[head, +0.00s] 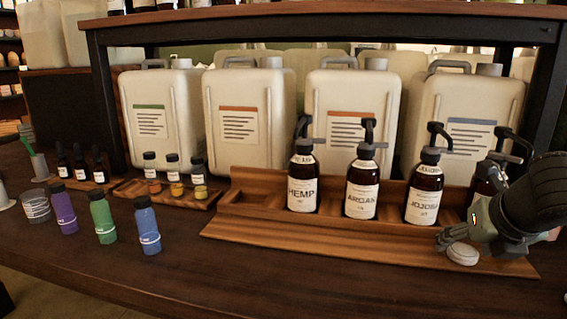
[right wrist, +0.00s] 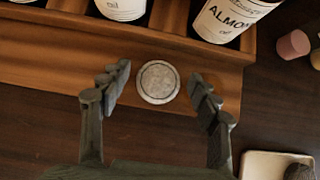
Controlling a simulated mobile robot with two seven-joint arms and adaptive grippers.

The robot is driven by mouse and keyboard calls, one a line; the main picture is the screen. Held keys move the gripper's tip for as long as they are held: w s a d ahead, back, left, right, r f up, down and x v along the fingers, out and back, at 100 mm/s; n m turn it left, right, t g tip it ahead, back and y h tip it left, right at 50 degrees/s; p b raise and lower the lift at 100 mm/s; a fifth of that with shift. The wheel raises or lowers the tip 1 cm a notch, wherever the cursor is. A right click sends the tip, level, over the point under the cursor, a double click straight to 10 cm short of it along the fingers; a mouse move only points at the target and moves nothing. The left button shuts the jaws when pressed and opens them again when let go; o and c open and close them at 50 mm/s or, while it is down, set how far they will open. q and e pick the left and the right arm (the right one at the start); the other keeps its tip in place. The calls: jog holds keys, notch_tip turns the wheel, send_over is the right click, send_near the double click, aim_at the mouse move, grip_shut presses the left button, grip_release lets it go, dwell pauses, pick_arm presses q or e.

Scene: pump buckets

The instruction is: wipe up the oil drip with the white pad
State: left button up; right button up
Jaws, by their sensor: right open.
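The round white pad (head: 463,253) lies on the front ledge of the wooden bottle tray (head: 330,246), near its right end. In the right wrist view the pad (right wrist: 158,82) is a pale grey disc between my spread fingertips. My right gripper (head: 464,232) is open and close to the pad, with a finger on each side and gaps visible; its height above the ledge is hard to judge. My left gripper is not in view.
Amber pump bottles, including the hemp (head: 303,184), argan (head: 361,188) and jojoba (head: 424,194) ones, stand in the tray behind the pad. My right arm partly hides another bottle. Large jugs (head: 250,115) stand behind. A blue bottle (head: 147,226) stands left on the dark table.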

jog(key=c, duration=0.9)
jog(key=shift+r+p, duration=0.2)
jog(key=shift+p, duration=0.3)
jog(key=shift+f, duration=0.25)
dwell(0.6)
